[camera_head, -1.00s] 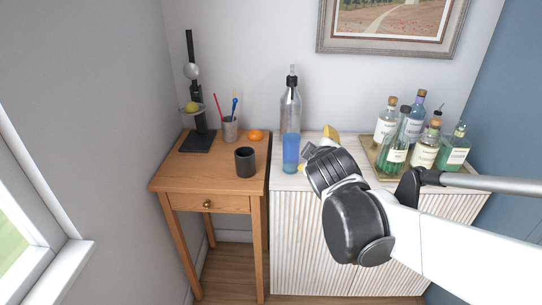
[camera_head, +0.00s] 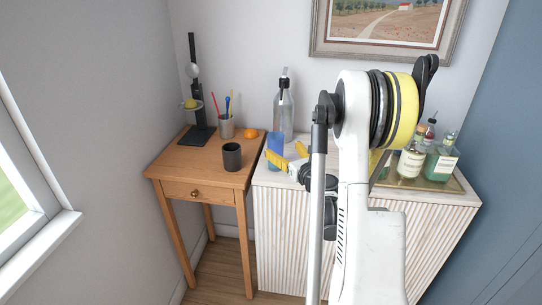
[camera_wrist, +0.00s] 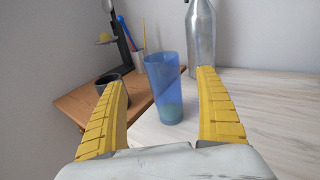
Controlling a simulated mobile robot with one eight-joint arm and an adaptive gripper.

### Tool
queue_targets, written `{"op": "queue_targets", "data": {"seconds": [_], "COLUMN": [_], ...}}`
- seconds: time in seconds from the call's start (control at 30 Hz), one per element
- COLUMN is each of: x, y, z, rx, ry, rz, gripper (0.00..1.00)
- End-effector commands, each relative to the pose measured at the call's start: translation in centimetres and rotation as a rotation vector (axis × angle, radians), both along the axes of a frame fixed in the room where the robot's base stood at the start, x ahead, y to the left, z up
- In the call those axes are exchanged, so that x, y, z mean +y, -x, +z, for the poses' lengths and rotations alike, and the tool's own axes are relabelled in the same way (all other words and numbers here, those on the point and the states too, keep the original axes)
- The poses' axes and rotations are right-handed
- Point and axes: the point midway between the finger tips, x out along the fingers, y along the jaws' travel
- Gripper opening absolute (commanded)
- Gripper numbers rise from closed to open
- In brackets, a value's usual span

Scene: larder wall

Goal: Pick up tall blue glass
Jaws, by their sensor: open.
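The tall blue glass (camera_wrist: 166,88) is translucent and stands upright on the whitewashed cabinet top. In the head view my gripper (camera_head: 287,157) is just right of the glass, partly hidden by my arm.
A bottle with a dark top (camera_head: 284,108) stands close behind the glass. A dark mug (camera_head: 232,157), pen cup (camera_head: 226,127), orange (camera_head: 250,133) and black juicer-like stand (camera_head: 194,88) are on the wooden table. A tray (camera_head: 440,184) of bottles is at right, partly hidden.

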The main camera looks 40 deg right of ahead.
Motion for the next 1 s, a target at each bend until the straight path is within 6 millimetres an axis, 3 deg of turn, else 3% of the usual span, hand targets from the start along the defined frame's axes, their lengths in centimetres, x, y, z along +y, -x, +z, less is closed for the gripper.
{"op": "queue_targets", "data": {"seconds": [0.53, 0.83, 0.87, 1.0], "x": [-2.2, -2.5, -2.5, -2.5], "y": [-6.6, -7.3, -7.3, -7.3], "z": [-0.3, 0.0, 0.0, 0.0], "rx": [-0.002, -0.002, -0.002, -0.002], "ry": [-0.004, -0.003, -0.003, -0.003], "rz": [-0.001, -0.003, -0.003, -0.003], "gripper": [0.84, 0.84, 0.78, 0.35]}}
